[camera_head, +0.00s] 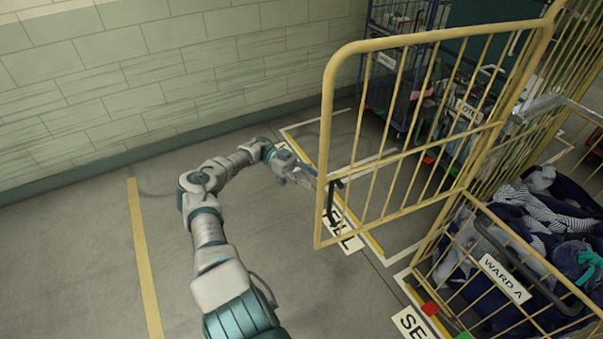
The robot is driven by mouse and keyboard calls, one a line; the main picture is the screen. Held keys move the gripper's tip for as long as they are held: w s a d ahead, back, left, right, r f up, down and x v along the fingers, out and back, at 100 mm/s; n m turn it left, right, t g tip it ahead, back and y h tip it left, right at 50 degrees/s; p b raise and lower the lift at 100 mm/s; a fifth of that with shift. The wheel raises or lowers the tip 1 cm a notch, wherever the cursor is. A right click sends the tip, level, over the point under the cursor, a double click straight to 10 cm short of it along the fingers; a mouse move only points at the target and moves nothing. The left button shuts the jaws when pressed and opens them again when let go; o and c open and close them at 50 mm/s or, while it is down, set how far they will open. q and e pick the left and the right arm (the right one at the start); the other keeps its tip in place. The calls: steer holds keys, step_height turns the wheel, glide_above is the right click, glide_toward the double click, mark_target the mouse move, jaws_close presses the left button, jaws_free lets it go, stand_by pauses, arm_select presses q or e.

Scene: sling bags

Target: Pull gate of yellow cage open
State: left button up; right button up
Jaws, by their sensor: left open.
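The yellow cage (447,194) stands at the right, with a "WARD A" sign on its front and striped and dark blue cloth items inside. Its barred gate (404,153) is swung out to the left, away from the cage body. A dark latch or handle (331,200) sits on the gate's free edge. My left gripper (308,174) is open, just left of the gate's free edge and close to the latch. I cannot tell whether a fingertip touches the gate. My right gripper is not in view.
A blue cage trolley (398,66) and other signed carts stand behind the gate. A pale brick wall (150,80) runs along the back left. The floor at left is clear, with a yellow stripe (143,255) and marked bays.

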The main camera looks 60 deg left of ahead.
arm_select(q)
steer(key=shift+v, duration=1.95)
steer(key=shift+f, duration=0.15)
